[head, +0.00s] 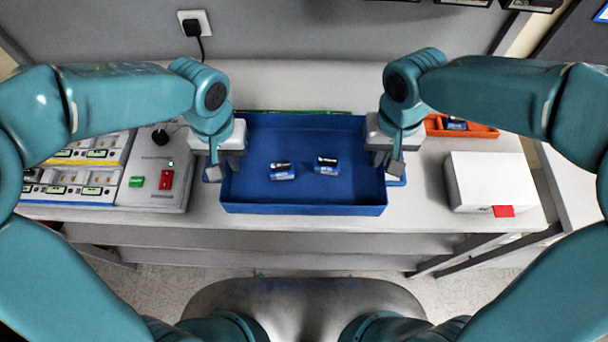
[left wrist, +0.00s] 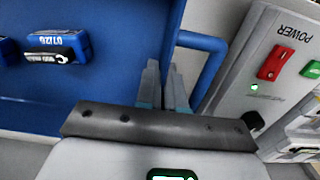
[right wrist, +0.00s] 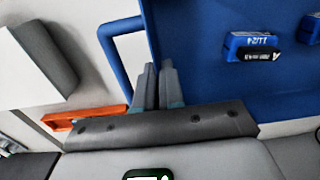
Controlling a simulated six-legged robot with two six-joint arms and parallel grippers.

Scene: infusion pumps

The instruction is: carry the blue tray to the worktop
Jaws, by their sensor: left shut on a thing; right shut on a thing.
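The blue tray (head: 300,197) is in the middle of the head view, over the worktop (head: 420,205). Two blue batteries, a left one (head: 282,171) and a right one (head: 327,165), lie inside it. My left gripper (head: 214,172) is shut on the tray's left side, at its handle (left wrist: 212,70). My right gripper (head: 394,168) is shut on the tray's right side, at its handle (right wrist: 118,30). The tray looks level. I cannot tell whether its underside touches the worktop.
A power unit (head: 160,190) with red and green switches stands left of the tray. A white box (head: 490,182) with a red tab stands to the right. An orange tray (head: 478,131) is behind it. A wall socket (head: 195,22) with a black plug is at the back.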

